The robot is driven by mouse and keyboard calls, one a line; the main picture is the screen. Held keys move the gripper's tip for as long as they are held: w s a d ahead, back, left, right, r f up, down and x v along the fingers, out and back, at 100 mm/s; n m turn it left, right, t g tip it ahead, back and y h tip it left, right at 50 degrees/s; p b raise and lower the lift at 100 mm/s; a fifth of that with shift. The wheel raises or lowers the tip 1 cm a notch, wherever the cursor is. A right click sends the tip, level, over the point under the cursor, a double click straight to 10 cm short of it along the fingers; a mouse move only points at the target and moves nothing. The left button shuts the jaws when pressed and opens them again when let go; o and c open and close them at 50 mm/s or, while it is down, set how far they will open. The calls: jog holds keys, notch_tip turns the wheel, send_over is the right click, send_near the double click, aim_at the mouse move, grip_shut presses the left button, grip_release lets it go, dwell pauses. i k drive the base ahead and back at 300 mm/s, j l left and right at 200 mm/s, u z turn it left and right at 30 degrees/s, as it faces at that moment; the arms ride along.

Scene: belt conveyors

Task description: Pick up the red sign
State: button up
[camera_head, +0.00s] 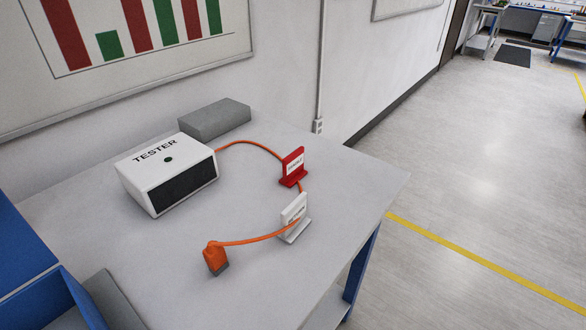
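The red sign (292,166) stands upright on its small red base on the grey table, right of the tester and toward the table's far right part. It has a white label whose text is too small to read. An orange cable (262,150) runs from behind the tester to the red sign and shows again just in front of it. A white sign (294,213) stands a little nearer, apart from the red one. My gripper is not in view.
The white tester box (168,172) sits left on the table (130,245), with a grey block (214,119) behind it. An orange plug (215,257) ends the cable in front. A blue bin (52,297) is at the lower left. Open floor (470,190) lies right.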

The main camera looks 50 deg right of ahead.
aim_at(293, 170)
jog(key=l+z, duration=0.15)
jog(key=l, duration=0.45)
jog(key=l+z, duration=0.1)
jog(key=l, duration=0.55)
jog(key=i+l+z, duration=0.15)
jog(key=l, duration=0.45)
jog(key=l+z, duration=0.15)
jog(key=l, duration=0.45)
